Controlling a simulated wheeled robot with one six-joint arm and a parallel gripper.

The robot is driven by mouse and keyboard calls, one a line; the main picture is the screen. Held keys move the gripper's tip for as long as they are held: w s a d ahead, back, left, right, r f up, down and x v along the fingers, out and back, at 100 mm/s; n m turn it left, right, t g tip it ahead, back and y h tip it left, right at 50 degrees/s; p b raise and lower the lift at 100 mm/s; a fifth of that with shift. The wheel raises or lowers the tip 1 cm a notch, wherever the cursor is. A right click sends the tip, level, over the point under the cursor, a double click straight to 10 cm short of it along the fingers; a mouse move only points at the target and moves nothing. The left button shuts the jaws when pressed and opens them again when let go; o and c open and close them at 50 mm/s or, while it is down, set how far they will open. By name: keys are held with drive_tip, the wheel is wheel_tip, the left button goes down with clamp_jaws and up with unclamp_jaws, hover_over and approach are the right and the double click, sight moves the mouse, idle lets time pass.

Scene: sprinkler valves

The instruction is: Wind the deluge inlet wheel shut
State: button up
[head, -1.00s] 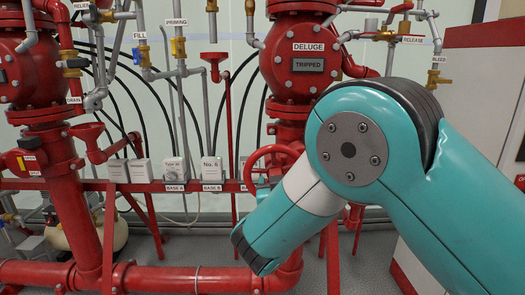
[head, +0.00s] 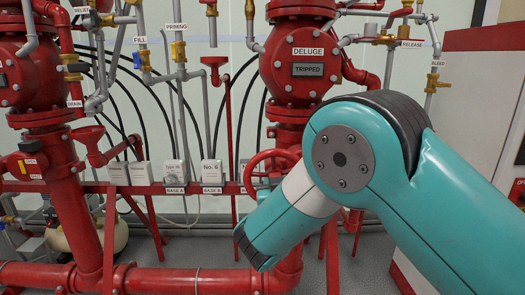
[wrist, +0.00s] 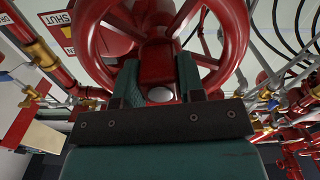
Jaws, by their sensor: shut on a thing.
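The red deluge inlet wheel (head: 262,158) sits below the deluge valve body in the head view, its right part hidden behind my teal arm. It fills the top of the wrist view (wrist: 236,50), with rim and spokes seen close up. My gripper (wrist: 160,75) shows only in the wrist view; my arm hides it in the head view. Its two fingers stand on either side of a red part of the wheel and are shut on it. The deluge valve (head: 298,50) bears a "TRIPPED" plate (head: 308,70).
A red plate with "SHUT" lettering (wrist: 60,20) lies beside the wheel. Red stand pipes (head: 75,215) and a low horizontal pipe (head: 160,280) run in front. Small labelled boxes (head: 212,172) stand on a red rail left of the wheel. A white cabinet (head: 470,90) stands right.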

drive_tip(key=shift+f+m+b, duration=0.35)
drive_tip(key=shift+m+b, duration=0.05)
drive_tip(key=shift+b, duration=0.5)
drive_tip(key=o, duration=1.2)
drive_tip(key=shift+r+p, duration=0.35)
drive_tip(key=shift+p, duration=0.15)
drive_tip(key=shift+o, duration=0.2)
drive_tip(key=shift+s+a+f+b, duration=0.1)
drive_tip(key=shift+s+f+b, duration=0.05)
drive_tip(key=shift+s+b, duration=0.2)
drive_tip(key=s+b, duration=0.5)
drive_tip(key=s, duration=0.1)
drive_tip(key=shift+s+b, duration=0.15)
drive_tip(key=shift+b, duration=0.15)
